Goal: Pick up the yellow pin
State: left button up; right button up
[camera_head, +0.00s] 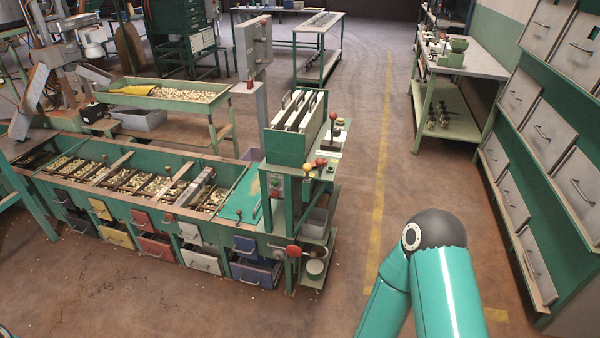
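No part that I can surely call a loose yellow pin shows. A small yellow ball-topped pin or lever (308,169) stands upright at the near edge of the green machine's right end, beside a red ball knob (320,162). Neither gripper is in view. Only the bent teal links of one of my arms show at the lower right, apart from the machine.
The green hopper bench (150,215) holds nuts in several compartments, with coloured drawers below. Some bottom drawers, such as the blue one (255,271), stick out. A drawer cabinet (540,130) lines the right side. The brown floor (340,240) between is mostly clear, with a yellow line.

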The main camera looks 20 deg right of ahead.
aim_at(306, 167)
jog(key=i, duration=0.9)
